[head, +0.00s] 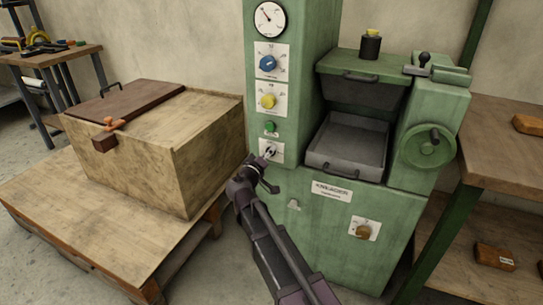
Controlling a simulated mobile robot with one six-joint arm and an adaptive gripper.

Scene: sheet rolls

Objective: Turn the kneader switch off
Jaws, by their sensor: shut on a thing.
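The green kneader (300,216) stands in the middle of the head view, with a nameplate (332,191) on its front. A small switch (270,151) sits on a white plate low on the kneader's tall column, under a green button. My gripper (264,165) reaches up from below to this switch and is shut on it. The fingertips are small and partly cover the lower part of the plate. Which way the switch is set is too small to tell.
Above the switch are a yellow knob (268,101), a blue knob (268,63) and a gauge (269,18). A wooden chest (205,150) stands close on the left. A wooden bench (500,140) is at right.

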